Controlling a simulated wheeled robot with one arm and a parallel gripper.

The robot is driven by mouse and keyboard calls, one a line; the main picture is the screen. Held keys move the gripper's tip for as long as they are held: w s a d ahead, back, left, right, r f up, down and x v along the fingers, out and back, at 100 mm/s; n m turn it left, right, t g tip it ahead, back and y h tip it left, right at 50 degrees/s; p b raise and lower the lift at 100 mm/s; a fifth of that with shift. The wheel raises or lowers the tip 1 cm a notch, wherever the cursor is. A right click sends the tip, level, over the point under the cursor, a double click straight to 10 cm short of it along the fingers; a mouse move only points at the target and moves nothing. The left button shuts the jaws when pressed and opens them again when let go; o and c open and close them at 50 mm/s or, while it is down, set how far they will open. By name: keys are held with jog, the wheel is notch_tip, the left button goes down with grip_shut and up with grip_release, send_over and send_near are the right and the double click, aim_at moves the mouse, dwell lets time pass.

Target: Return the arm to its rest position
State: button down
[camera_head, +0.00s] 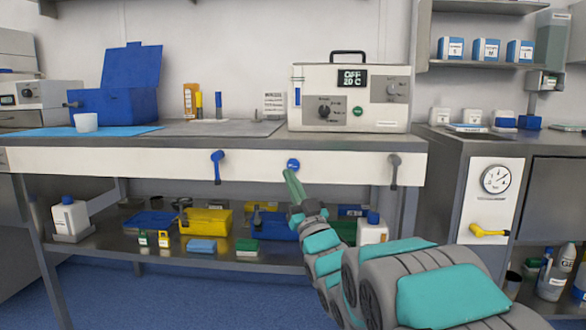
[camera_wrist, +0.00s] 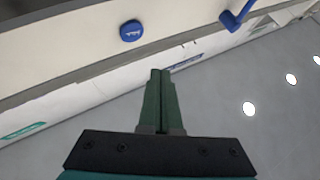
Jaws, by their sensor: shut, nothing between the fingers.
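My gripper (camera_head: 290,175) is at the end of my grey and teal arm, in front of the table's white front panel (camera_head: 120,162). Its green fingers point up towards a round blue button (camera_head: 293,164) on that panel. In the wrist view my gripper (camera_wrist: 160,72) has its two fingers together with nothing between them. The blue button (camera_wrist: 131,31) lies up and left of the fingertips there, apart from them.
A blue lever (camera_head: 217,166) and a grey lever (camera_head: 394,170) stick out from the panel. A beige device (camera_head: 349,97) stands on the table. The lower shelf (camera_head: 130,243) holds bins and bottles. A cabinet with a gauge (camera_head: 496,179) and yellow handle (camera_head: 490,231) stands right.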

jog(key=d+f+m+g+h+p, duration=0.2)
jog(key=d+f+m+g+h, duration=0.15)
jog(key=d+f+h, duration=0.5)
jog(key=s+d+f+m+g+h+p, duration=0.2)
jog(key=s+d+f+g+h, duration=0.1)
jog(key=s+d+f+g, duration=0.6)
jog(key=s+d+f+g+p, duration=0.1)
jog(key=s+f+g, duration=0.1)
jog(key=s, duration=1.1)
jog(key=s+f+g+p, duration=0.1)
jog(key=s+g, duration=0.4)
jog(key=s, duration=0.9)
jog(key=s+d+f+g+p, duration=0.1)
jog(key=s+g, duration=0.3)
jog(key=s, duration=0.9)
jog(key=shift+s+d+f+h, duration=0.3)
jog(key=shift+s+f+h, duration=0.1)
jog(key=shift+f, duration=0.4)
jog(key=shift+w+m, duration=0.15)
jog(key=shift+m, duration=0.1)
